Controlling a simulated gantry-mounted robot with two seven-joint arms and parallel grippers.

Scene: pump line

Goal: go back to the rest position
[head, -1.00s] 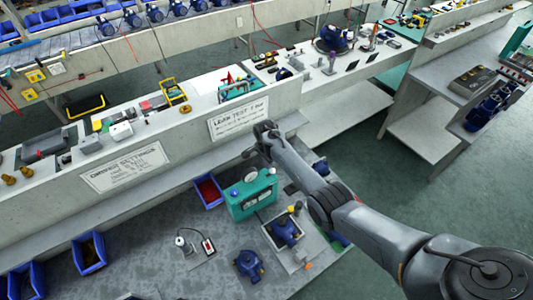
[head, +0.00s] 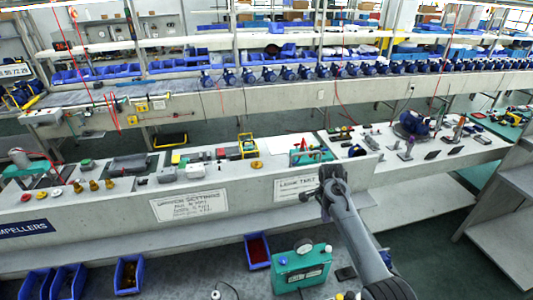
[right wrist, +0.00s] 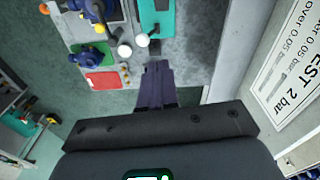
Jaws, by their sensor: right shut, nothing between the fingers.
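My right arm comes up from the lower right in the head view, and its gripper (head: 326,205) hangs in front of the leak test sign (head: 297,187). In the right wrist view the right gripper's fingers (right wrist: 155,88) are together and hold nothing. They point down over the bench edge, apart from the things there. My left gripper does not show in either view.
A teal test box (head: 302,268) stands on the bench below the gripper, beside a red-lined blue bin (head: 257,251). More blue bins (head: 67,282) stand at the left. A blue pump (right wrist: 88,56) shows in the right wrist view. Green floor lies at the right.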

